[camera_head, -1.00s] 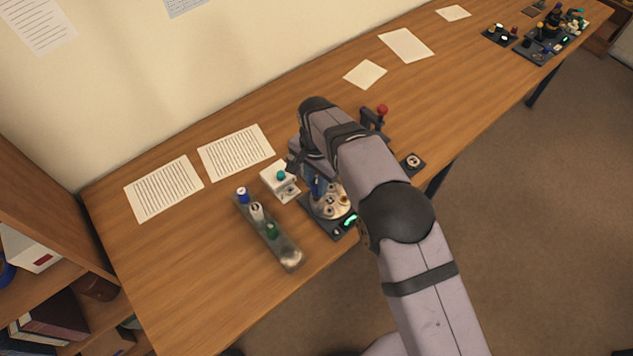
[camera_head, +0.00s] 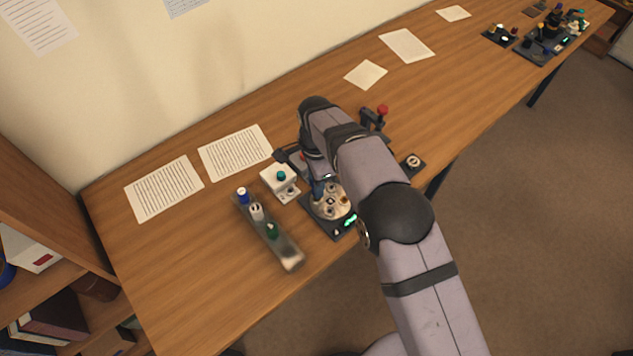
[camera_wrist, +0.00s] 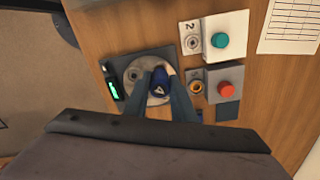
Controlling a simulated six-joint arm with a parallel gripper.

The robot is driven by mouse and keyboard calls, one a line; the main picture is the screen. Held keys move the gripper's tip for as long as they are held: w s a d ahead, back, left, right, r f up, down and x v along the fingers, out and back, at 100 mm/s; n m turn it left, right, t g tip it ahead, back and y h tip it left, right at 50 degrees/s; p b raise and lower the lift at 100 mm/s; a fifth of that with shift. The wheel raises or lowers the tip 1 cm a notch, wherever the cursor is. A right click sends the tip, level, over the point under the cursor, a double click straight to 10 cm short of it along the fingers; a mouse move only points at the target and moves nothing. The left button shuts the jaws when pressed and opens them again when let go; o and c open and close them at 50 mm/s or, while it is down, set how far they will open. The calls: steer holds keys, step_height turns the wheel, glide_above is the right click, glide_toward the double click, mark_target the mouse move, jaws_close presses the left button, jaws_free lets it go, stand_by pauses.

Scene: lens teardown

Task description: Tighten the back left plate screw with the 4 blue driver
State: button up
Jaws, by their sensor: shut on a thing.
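The blue driver (camera_wrist: 160,84), with a 4 on its cap, stands about upright between the fingers of my gripper (camera_wrist: 163,98) in the wrist view. My gripper is shut on it. The driver (camera_head: 318,189) also shows in the head view, over the back left part of the round metal plate (camera_head: 333,207). The plate (camera_wrist: 133,75) sits on a dark base with a green display (camera_wrist: 114,91). The driver's tip and the screw under it are hidden, so I cannot tell whether they touch. Other screws show on the plate.
A box with a teal button (camera_head: 281,176) stands left of the plate. A box with a red button (camera_wrist: 227,88) is close to my gripper. A rack (camera_head: 288,258) holds several drivers. A small dark tray (camera_head: 413,162) lies to the right. The front left of the table is clear.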

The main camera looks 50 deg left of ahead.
steer(key=shift+m, duration=0.3)
steer(key=shift+m, duration=0.5)
steer(key=shift+r+p, duration=0.55)
steer(key=shift+r, duration=0.35)
steer(key=shift+r+p, duration=0.95)
steer(key=shift+r, duration=0.5)
steer(key=shift+s+f, duration=0.1)
steer(key=shift+f, duration=0.05)
